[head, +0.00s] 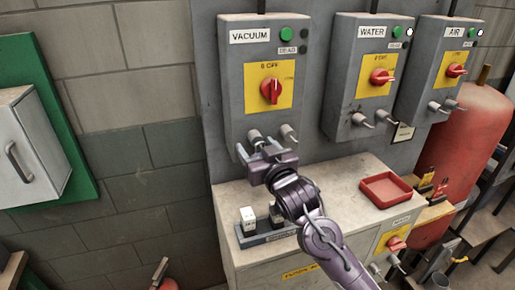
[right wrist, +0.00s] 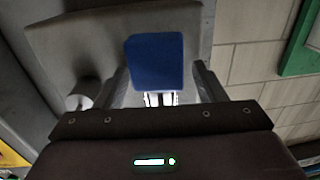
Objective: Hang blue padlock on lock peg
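The blue padlock (right wrist: 154,62) shows in the right wrist view, between and beyond the palm's two fingers, with bright metal shackle legs at its lower edge. In the head view it is hidden behind my right gripper. My right gripper (head: 259,149) is at the left peg (head: 255,137) under the VACUUM box; its fingers stand wide apart, and a gap shows beside the padlock. I cannot tell whether the shackle is around that peg. The right peg (head: 289,133) is bare; it also shows in the right wrist view (right wrist: 82,95). My left gripper is not in view.
The VACUUM box (head: 240,95) has a red switch. WATER (head: 345,90) and AIR (head: 425,80) boxes stand to the right. A white case (head: 28,140) hangs at left.

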